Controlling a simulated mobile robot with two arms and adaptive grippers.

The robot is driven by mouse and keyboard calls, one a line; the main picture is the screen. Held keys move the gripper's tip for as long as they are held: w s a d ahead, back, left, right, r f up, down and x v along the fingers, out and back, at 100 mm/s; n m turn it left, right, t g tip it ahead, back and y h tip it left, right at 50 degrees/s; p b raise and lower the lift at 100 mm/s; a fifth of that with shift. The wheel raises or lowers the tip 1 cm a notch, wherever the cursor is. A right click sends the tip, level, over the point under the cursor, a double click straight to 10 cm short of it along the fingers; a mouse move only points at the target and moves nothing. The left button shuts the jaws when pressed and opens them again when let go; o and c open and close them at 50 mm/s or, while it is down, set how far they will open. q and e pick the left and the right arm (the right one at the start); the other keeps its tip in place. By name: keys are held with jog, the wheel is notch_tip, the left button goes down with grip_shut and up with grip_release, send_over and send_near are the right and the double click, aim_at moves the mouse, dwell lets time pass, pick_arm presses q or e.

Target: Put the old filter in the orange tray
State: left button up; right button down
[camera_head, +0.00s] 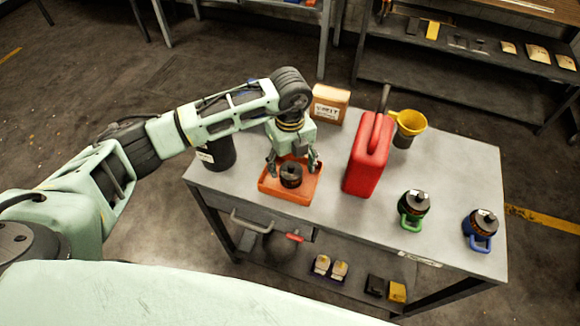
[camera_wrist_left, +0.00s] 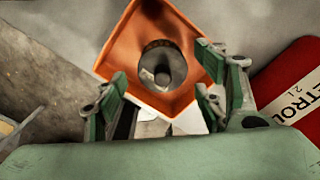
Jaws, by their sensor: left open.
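The orange tray (camera_head: 300,193) lies on the grey table, left of the red petrol can. A small dark cylindrical filter (camera_head: 291,174) sits in the tray, and it shows as a round part with a hollow top in the left wrist view (camera_wrist_left: 162,66). My left gripper (camera_head: 293,166) is above the tray with its fingers spread apart. In the left wrist view the open fingers (camera_wrist_left: 170,100) stand on either side below the filter, with nothing between them. The tray (camera_wrist_left: 126,50) surrounds the filter there. My right gripper is not in view.
The red petrol can (camera_head: 369,155) stands close right of the tray. A cardboard box (camera_head: 329,104) is behind, a black container (camera_head: 217,153) is left, and a yellow funnel (camera_head: 409,123) is behind right. Green-handled (camera_head: 414,207) and blue-handled (camera_head: 481,228) dark items stand at right.

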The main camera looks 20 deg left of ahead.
aim_at(290, 166)
pick_arm(q)
notch_tip(290, 166, up, 10)
jog(key=b, duration=0.3)
jog(key=shift+r, duration=0.15)
